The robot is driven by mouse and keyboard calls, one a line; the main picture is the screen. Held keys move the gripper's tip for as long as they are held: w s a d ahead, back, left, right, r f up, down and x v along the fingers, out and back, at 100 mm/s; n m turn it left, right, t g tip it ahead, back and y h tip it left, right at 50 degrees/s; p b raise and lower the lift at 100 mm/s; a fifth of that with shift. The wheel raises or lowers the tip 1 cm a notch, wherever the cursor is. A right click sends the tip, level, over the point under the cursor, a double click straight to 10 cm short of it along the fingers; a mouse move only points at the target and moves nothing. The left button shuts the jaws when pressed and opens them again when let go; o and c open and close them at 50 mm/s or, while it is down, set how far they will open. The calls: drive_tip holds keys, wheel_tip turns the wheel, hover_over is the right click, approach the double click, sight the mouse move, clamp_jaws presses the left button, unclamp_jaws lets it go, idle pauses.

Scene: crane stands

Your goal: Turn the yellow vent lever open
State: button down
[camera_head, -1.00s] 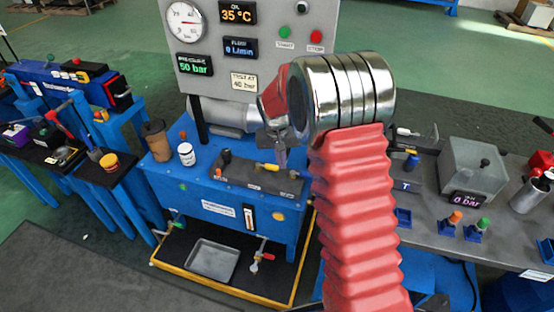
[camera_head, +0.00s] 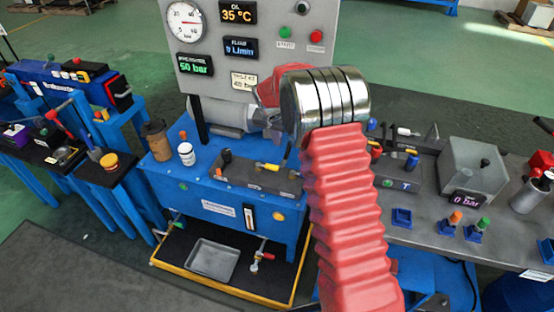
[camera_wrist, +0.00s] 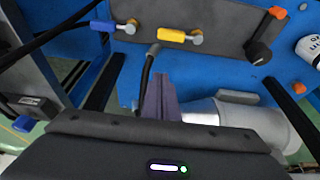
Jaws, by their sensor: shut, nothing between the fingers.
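The yellow vent lever (camera_head: 268,167) lies on the dark valve block (camera_head: 240,175) on top of the blue power unit. In the wrist view the yellow lever (camera_wrist: 172,34) extends left from its round pivot on the block, roughly crosswise in the picture. My gripper (camera_wrist: 160,80) is shut and empty, its fingertips apart from the lever and just below it in the wrist picture. In the head view my red-sleeved arm and silver wrist hide most of the gripper. A blue lever (camera_wrist: 104,26) sits left of the yellow one in the wrist view.
A brown cup (camera_head: 156,140) and a white jar (camera_head: 187,154) stand left of the block. A gauge panel (camera_head: 255,60) showing 50 bar stands behind. A grey bench (camera_head: 425,225) with blue holders is at right.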

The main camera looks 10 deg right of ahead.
sight(267, 167)
drive_tip(key=shift+f, duration=0.1)
drive_tip(key=x, duration=0.6)
drive_tip(key=s+x, duration=0.1)
drive_tip(key=x, duration=0.2)
drive_tip(key=shift+a+f, duration=0.25)
drive_tip(key=shift+f, duration=0.1)
drive_tip(key=shift+s+a, duration=0.7)
drive_tip(key=shift+s, duration=0.35)
drive_tip(key=shift+d, duration=0.2)
